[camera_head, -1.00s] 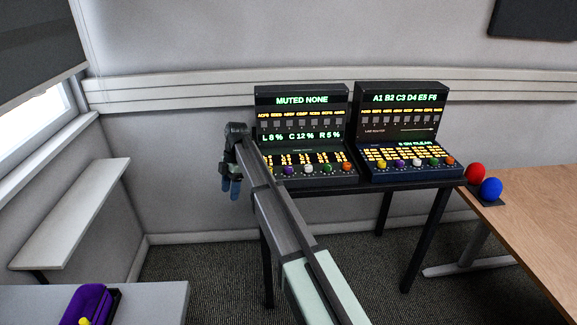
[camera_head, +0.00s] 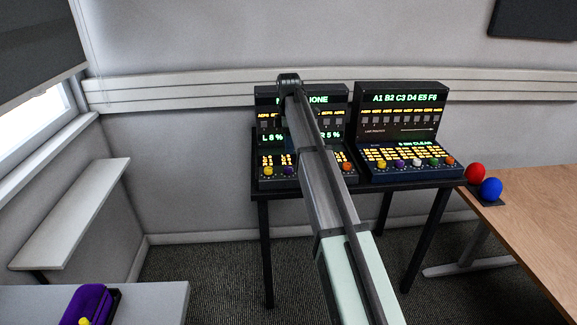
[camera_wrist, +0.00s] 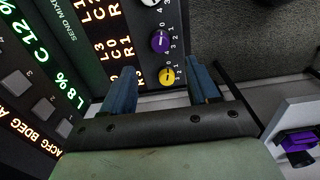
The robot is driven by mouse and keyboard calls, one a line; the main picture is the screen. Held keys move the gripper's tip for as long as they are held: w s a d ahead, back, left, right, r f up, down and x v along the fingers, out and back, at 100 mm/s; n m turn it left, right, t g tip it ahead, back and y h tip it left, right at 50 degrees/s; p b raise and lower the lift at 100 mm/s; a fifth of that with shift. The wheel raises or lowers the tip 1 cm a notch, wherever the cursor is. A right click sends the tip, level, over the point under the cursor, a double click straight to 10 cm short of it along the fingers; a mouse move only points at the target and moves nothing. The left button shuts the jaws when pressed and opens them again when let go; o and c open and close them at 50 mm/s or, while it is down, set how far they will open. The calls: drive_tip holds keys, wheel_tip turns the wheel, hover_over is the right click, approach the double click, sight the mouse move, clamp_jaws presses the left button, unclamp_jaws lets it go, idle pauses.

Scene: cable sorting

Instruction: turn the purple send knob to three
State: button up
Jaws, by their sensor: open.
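The left console (camera_head: 258,182) carries a row of knobs. Its purple send knob (camera_head: 290,170) shows just left of my arm. In the wrist view the purple knob (camera_wrist: 160,41) has small numbers around it; its exact setting is too small to read surely. A yellow knob (camera_wrist: 166,76) sits beside it, nearer my gripper. My gripper (camera_wrist: 160,68) is open, its two blue fingers apart and empty, above the panel with the yellow knob seen between them. The purple knob appears just beyond the fingertips. In the head view my arm hides the fingers.
A second console (camera_head: 410,172) with similar knobs, one also purple, stands to the right on the same dark table. A red ball (camera_head: 475,173) and a blue ball (camera_head: 491,188) are at the wooden desk's edge. A purple object (camera_head: 86,305) lies at lower left.

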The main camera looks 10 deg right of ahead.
sight(288, 167)
wheel_tip(288, 167, down, 10)
drive_tip(key=shift+r, duration=0.15)
idle(0.3)
drive_tip(key=shift+c, duration=0.3)
drive_tip(key=c, duration=1)
